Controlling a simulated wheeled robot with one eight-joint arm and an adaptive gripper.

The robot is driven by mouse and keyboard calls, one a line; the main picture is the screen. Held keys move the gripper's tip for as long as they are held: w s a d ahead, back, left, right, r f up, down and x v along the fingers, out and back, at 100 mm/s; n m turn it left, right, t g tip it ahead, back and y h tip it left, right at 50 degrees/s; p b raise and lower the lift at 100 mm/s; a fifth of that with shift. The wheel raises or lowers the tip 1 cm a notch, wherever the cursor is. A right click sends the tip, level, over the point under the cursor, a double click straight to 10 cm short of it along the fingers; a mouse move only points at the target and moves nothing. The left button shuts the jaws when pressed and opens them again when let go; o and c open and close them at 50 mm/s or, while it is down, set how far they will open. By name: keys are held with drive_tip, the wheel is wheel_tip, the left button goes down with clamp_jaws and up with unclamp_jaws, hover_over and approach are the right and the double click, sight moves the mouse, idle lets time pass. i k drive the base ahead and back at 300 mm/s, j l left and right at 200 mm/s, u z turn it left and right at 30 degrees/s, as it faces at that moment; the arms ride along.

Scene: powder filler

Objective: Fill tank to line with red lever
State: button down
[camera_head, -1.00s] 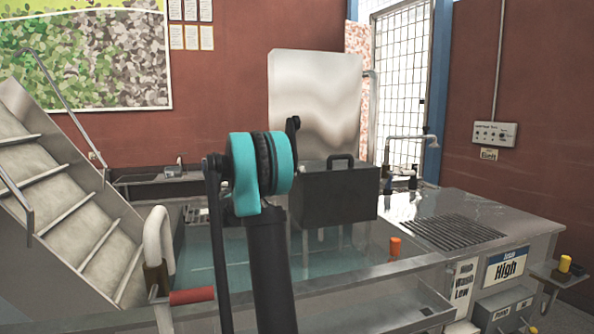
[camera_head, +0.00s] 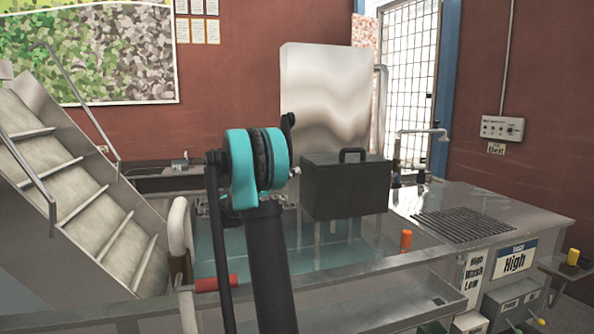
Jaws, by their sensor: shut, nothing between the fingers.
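A red-handled lever (camera_head: 215,284) sticks out at the front left edge of the tank, beside a pale curved pipe (camera_head: 180,228). The tank (camera_head: 330,276) is a long metal trough with bluish liquid behind its front rim. My arm's teal joint and dark links stand in front and hide part of the tank. My gripper is not in view. A "High / Wash / Low" label (camera_head: 474,280) is on the tank's right end. I cannot tell the liquid level against it.
A black box with a handle (camera_head: 345,188) stands over the tank. An orange knob (camera_head: 406,240) is on the front side. A conveyor with slats (camera_head: 100,200) slopes at the left. A grated metal counter (camera_head: 485,212) and a yellow knob (camera_head: 573,257) are at the right.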

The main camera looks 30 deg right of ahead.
sight(210, 285)
drive_tip(key=k+j, duration=0.1)
drive_tip(key=k, duration=1.4)
